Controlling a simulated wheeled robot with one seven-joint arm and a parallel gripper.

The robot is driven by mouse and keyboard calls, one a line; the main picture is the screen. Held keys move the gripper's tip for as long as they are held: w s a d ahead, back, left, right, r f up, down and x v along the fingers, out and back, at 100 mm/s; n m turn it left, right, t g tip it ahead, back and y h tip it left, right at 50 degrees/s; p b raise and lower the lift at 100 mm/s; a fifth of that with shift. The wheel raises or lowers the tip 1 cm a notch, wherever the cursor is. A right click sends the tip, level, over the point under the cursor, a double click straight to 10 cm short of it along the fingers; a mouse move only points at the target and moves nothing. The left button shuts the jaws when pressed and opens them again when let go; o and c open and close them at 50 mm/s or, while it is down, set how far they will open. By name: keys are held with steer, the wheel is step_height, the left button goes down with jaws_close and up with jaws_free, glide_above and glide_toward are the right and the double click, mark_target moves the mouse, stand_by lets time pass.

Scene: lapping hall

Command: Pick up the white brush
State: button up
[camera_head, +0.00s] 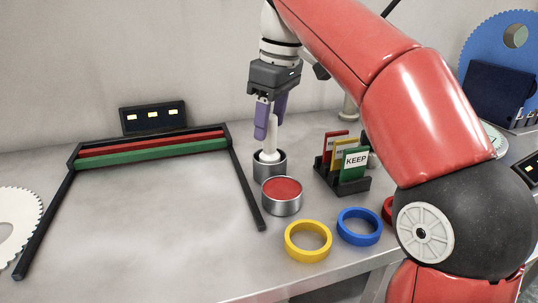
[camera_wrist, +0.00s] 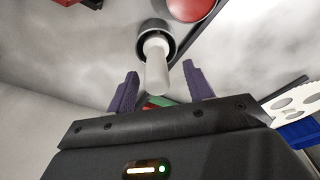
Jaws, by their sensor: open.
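The white brush (camera_head: 271,138) stands upright in a dark-rimmed metal cup (camera_head: 270,169), its handle pointing up. My gripper (camera_head: 271,125) is just above the cup, pointing down, with its purple fingers apart near the top of the brush handle. In the wrist view the white handle (camera_wrist: 156,66) rises from the cup (camera_wrist: 169,30) and its end reaches between the open fingers of my gripper (camera_wrist: 161,88). I cannot tell whether a finger touches the handle. The lower end of the brush is hidden inside the cup.
A round tin with a red top (camera_head: 282,195) stands close in front of the cup. A black card holder (camera_head: 342,180) is to the right. A yellow ring (camera_head: 308,241) and a blue ring (camera_head: 359,227) lie in front. A black frame (camera_head: 247,190) borders free table on the left.

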mark_target(269, 139)
steer(key=f, duration=0.1)
steer(key=f+b, duration=0.1)
steer(key=f, duration=0.3)
steer(key=shift+w+a, duration=0.15)
steer(key=shift+w, duration=0.2)
steer(key=shift+r, duration=0.1)
steer(key=c, duration=1.1)
steer(key=shift+r, duration=0.1)
